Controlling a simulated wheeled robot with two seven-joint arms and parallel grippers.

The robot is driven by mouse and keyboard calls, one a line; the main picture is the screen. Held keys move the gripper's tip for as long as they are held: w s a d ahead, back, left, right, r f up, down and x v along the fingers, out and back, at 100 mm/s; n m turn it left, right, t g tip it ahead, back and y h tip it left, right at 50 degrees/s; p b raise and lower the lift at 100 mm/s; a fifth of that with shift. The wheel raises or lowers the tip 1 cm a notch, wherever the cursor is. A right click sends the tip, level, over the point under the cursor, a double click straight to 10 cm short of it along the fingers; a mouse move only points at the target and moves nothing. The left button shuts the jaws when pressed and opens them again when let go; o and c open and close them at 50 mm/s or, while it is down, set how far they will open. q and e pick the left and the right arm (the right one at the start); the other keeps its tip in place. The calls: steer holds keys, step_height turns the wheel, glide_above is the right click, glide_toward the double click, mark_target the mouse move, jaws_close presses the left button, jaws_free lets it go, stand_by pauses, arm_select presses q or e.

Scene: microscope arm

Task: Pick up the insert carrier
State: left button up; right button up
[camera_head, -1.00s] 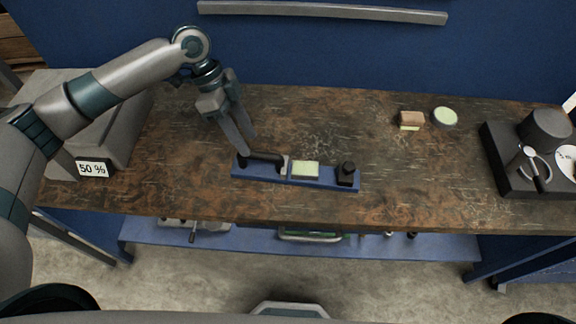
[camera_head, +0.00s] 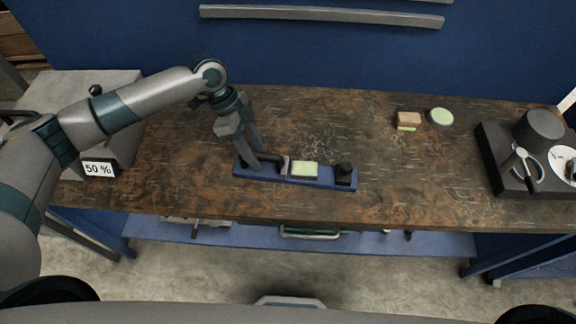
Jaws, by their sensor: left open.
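The long blue carrier (camera_head: 320,185) lies flat on the brown worktable (camera_head: 400,165). It bears a dark bar (camera_head: 270,157) at its left end, a pale green block (camera_head: 305,169) in the middle and a black knob (camera_head: 343,172) at its right end. I take this to be the insert carrier. My left gripper (camera_head: 251,162) is open and points down at the left end of the carrier, its fingertips at the dark bar. The fingers hide part of that end, and I cannot tell whether they touch it. My right gripper is not in view.
A brown block (camera_head: 408,118) and a round pale green-topped piece (camera_head: 440,117) lie at the back right. A dark tray (camera_head: 500,170) with a grey cylinder (camera_head: 539,126) stands far right. A grey box with a "50 %" label (camera_head: 99,169) stands left. The table between is clear.

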arm_select(q)
steer(key=shift+s+d+f, duration=0.15)
steer(key=shift+d+f, duration=0.1)
steer(key=shift+f, duration=0.3)
jaws_close()
stand_by(1.2)
steer(key=shift+r, duration=0.15)
